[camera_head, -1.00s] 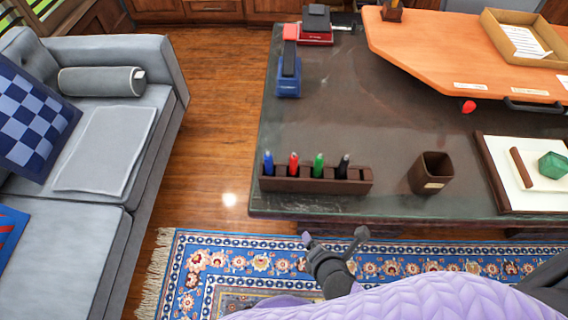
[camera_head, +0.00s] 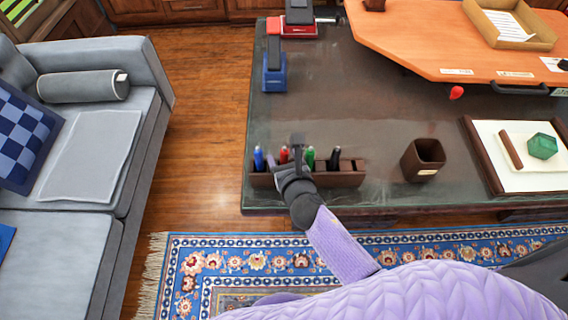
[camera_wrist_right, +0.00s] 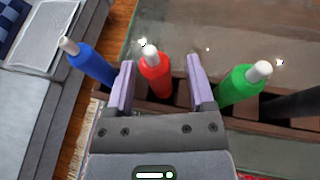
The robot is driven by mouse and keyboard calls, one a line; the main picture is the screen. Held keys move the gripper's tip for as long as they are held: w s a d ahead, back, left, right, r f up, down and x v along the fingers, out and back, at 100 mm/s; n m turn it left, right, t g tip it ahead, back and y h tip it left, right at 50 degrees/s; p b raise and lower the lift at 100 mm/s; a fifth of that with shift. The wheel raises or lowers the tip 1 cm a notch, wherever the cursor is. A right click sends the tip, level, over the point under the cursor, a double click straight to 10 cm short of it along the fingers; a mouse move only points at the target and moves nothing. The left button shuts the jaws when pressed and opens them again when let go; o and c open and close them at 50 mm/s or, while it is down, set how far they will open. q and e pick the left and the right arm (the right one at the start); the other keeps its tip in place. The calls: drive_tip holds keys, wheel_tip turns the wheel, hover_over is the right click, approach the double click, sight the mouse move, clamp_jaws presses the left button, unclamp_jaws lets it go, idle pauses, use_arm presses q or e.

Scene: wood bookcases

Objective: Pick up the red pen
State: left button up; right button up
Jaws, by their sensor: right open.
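The red pen (camera_wrist_right: 155,75) stands upright in the brown pen holder (camera_head: 341,178), between the blue pen (camera_wrist_right: 90,62) and the green pen (camera_wrist_right: 240,85). In the head view the red pen (camera_head: 283,155) is partly hidden by my right gripper (camera_head: 290,155). In the wrist view my right gripper (camera_wrist_right: 159,85) is open, with one finger on each side of the red pen's upper part. I cannot tell whether either finger touches it. My left gripper is not in view.
A black pen (camera_head: 335,157) stands in the holder to the right of the green one. A brown cup (camera_head: 423,159) and a framed tray (camera_head: 483,158) are farther right. A blue stapler-like object (camera_head: 274,72) lies behind. The desk's middle is clear.

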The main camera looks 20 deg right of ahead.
clamp_jaws()
idle(0.3)
